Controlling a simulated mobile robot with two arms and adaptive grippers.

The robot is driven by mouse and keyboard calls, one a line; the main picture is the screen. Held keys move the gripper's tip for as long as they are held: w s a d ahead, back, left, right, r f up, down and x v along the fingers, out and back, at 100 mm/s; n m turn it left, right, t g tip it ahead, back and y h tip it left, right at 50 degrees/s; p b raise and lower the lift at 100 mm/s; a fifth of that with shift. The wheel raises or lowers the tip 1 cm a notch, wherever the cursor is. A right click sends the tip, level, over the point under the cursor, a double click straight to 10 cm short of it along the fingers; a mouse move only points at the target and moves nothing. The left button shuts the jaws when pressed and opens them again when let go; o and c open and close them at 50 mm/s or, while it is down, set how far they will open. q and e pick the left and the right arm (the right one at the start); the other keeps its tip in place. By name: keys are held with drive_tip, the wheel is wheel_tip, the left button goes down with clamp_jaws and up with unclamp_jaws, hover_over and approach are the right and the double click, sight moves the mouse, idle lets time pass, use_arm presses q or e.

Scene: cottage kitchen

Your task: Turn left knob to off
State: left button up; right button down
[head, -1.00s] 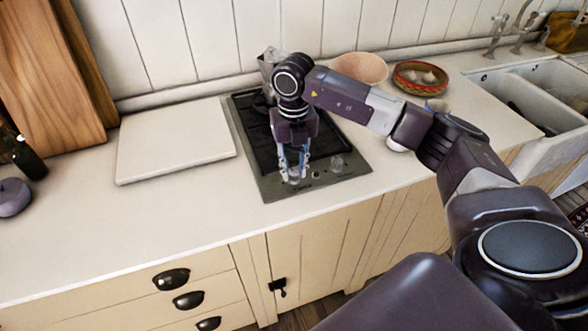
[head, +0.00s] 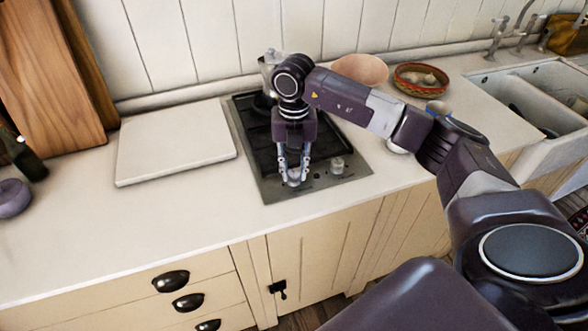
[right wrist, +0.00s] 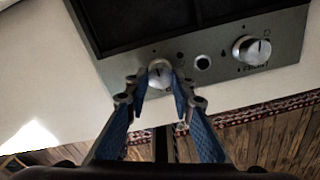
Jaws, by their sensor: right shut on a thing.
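The left knob (right wrist: 160,72) is a round silver dial on the front strip of the stove (head: 268,188). It sits between the fingertips of my right gripper (head: 293,181), which comes down on it from above. In the right wrist view, my right gripper (right wrist: 158,98) has its blue-padded fingers closed around the knob's sides. In the head view the fingers hide most of the knob. The right knob (right wrist: 252,50) stands free, with a pointer line and marks around it; it also shows in the head view (head: 337,166). My left gripper is not in view.
A moka pot (head: 268,66) stands at the back of the stove. A white board (head: 175,145) lies to the left. A pink bowl (head: 360,69) and a patterned bowl (head: 421,78) are behind my right arm. The counter front (head: 150,225) is clear.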

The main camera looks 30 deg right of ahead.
sight(294, 174)
drive_tip(key=c, duration=1.9)
unclamp_jaws()
drive_tip(key=shift+w+r, duration=0.1)
drive_tip(key=shift+r, duration=0.05)
drive_tip(key=shift+c, duration=0.2)
wheel_tip(294, 174, up, 12)
